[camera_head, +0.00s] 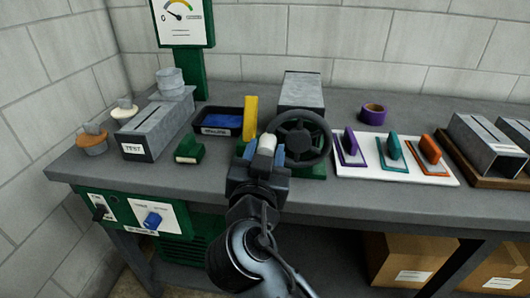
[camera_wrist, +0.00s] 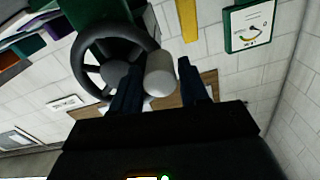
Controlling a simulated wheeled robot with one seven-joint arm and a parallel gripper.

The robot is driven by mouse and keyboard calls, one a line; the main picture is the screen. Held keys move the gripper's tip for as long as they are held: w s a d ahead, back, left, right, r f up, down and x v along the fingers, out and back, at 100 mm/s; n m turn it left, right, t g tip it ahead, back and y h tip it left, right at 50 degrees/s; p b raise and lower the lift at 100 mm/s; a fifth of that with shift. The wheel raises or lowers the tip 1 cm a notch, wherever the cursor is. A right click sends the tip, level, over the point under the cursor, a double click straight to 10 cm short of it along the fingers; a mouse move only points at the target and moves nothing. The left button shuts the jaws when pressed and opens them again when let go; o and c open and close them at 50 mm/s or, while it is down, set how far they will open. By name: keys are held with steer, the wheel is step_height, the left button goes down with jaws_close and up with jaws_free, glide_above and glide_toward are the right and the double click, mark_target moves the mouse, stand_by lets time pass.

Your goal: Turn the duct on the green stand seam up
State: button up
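The grey duct (camera_head: 301,91) lies on the green stand (camera_head: 318,170), behind a dark handwheel (camera_head: 302,128). The handwheel and gripper hide its near end and much of the stand. I cannot make out its seam. The handwheel, also large in the wrist view (camera_wrist: 84,62), has a pale crank knob (camera_head: 268,142) at its left side. My gripper (camera_head: 265,154) is at the knob. In the wrist view the knob (camera_wrist: 160,76) shows between the two spread fingers (camera_wrist: 158,78), near the left one, with a gap to the right one.
A TEST-labelled duct box (camera_head: 153,131) and black tray (camera_head: 218,121) stand left. A yellow block (camera_head: 250,117) is just left of the handwheel. Right are a white board (camera_head: 394,178) with coloured handled tools, a purple tape roll (camera_head: 373,111) and a tray of ducts (camera_head: 484,147).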

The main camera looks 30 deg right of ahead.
jaws_close()
